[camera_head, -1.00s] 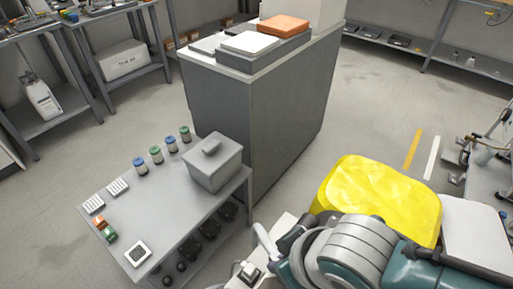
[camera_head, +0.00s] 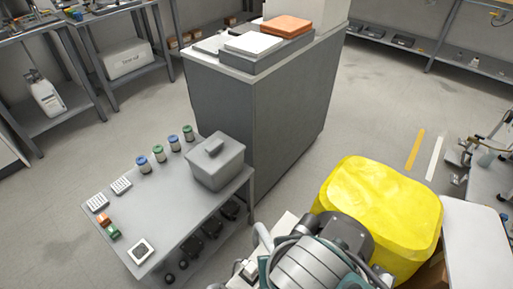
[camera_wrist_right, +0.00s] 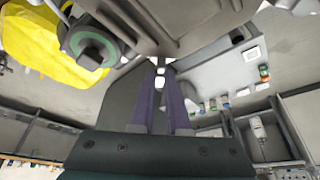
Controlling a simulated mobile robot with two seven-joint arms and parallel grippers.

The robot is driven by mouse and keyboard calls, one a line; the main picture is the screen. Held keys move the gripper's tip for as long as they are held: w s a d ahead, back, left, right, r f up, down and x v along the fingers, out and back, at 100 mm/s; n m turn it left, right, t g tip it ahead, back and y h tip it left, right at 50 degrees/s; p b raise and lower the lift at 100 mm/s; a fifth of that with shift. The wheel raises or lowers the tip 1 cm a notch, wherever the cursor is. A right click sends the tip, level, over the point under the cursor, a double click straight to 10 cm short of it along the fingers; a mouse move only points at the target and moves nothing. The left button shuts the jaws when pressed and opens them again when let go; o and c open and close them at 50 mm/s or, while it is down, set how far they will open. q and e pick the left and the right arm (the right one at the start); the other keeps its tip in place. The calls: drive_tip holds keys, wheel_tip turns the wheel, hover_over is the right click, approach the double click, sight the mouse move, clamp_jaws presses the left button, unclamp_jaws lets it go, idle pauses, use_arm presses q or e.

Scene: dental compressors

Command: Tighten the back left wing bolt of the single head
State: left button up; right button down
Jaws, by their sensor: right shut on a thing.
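The compressor's grey head (camera_wrist_right: 165,22) fills the top of the right wrist view, close in front of my right gripper (camera_wrist_right: 161,72). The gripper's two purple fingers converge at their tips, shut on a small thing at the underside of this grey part. That thing is mostly hidden between the tips; by its place it is the wing bolt. In the head view, dark grey rounded machinery (camera_head: 350,235) shows at the bottom, partly behind a ribbed grey and teal body. Neither the right fingertips nor the wing bolt can be made out there. My left gripper is not in view.
A yellow covered block (camera_head: 380,215) stands right of the machinery, beside a white surface (camera_head: 480,245). A low grey table (camera_head: 160,210) at left bears a lidded grey box (camera_head: 213,160) and several jars. A tall grey cabinet (camera_head: 265,115) stands behind.

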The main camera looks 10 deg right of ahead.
idle(0.3)
drive_tip(key=c, duration=0.9)
unclamp_jaws()
drive_tip(key=p+v, duration=0.5)
drive_tip(key=v, duration=0.5)
